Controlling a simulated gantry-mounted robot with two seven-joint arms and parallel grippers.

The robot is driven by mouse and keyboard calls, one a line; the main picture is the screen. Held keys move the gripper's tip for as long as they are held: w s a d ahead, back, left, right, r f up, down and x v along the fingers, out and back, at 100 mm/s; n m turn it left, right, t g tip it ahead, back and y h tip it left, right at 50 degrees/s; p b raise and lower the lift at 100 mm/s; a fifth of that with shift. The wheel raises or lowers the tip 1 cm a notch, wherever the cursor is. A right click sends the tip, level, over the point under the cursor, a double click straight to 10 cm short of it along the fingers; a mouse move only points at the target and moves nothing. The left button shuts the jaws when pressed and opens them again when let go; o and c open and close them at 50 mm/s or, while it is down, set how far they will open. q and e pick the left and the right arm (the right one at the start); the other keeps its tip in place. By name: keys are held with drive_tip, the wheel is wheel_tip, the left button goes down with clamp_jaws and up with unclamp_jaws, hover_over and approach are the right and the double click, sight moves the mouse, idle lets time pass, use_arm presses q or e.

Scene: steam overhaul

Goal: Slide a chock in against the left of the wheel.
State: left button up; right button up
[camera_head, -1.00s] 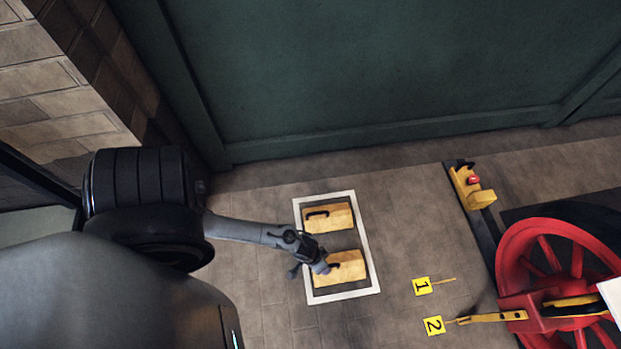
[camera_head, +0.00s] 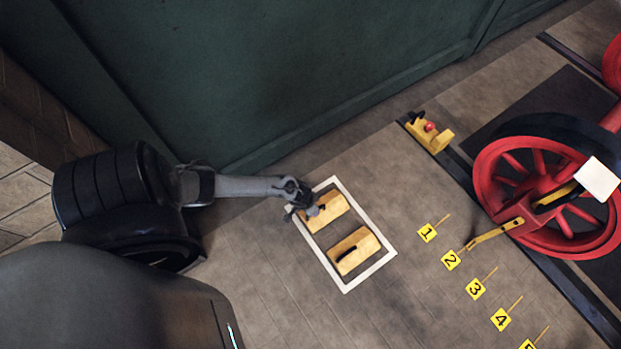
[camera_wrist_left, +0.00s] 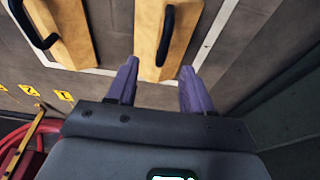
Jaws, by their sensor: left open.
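Two yellow wooden chocks with black handles lie inside a white-framed rectangle on the floor in the head view. My left gripper (camera_head: 312,209) is at the upper chock (camera_head: 331,207) and partly covers it. The lower chock (camera_head: 352,254) is clear of the gripper. In the left wrist view my open purple fingers (camera_wrist_left: 160,80) point at the near end of a chock (camera_wrist_left: 148,40), with its handle ahead between them. The other chock (camera_wrist_left: 72,30) lies to the left. Contact cannot be told. The red spoked wheel (camera_head: 482,185) stands at the right. My right gripper is not in view.
A yellow fitting with a red knob (camera_head: 430,132) sits on the dark rail left of the wheel. Numbered yellow markers (camera_head: 428,232) line the floor, with a yellow pointer (camera_head: 490,236) from the wheel. A green wall (camera_head: 260,70) runs behind. Floor between frame and rail is otherwise clear.

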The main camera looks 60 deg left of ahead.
sight(324, 208)
use_arm(q)
drive_tip(key=shift+s+a+f+b, duration=0.25)
drive_tip(key=shift+f+b, duration=0.25)
drive_tip(key=shift+f, duration=0.1)
drive_tip(key=shift+s+a+f+b, duration=0.25)
drive_tip(key=shift+f+b, duration=0.25)
drive_tip(key=shift+f, duration=0.1)
drive_tip(key=f+b, duration=0.1)
drive_tip(key=w+f+b, duration=0.1)
drive_tip(key=b, duration=0.1)
drive_tip(key=w+f+b, duration=0.1)
drive_tip(key=shift+d+f+b, duration=0.25)
drive_tip(key=shift+f+b, duration=0.05)
drive_tip(key=shift+f, duration=0.05)
drive_tip(key=shift+a+f, duration=0.15)
drive_tip(key=shift+f, duration=0.5)
drive_tip(key=shift+a+f, duration=0.1)
drive_tip(key=shift+f, duration=0.15)
drive_tip(key=shift+w+f, duration=0.1)
drive_tip(key=shift+f, duration=0.15)
drive_tip(key=shift+w+f, duration=0.25)
drive_tip(key=shift+f, duration=0.1)
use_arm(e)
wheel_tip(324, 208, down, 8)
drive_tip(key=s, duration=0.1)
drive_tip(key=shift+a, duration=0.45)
use_arm(q)
drive_tip(key=shift+s, duration=0.15)
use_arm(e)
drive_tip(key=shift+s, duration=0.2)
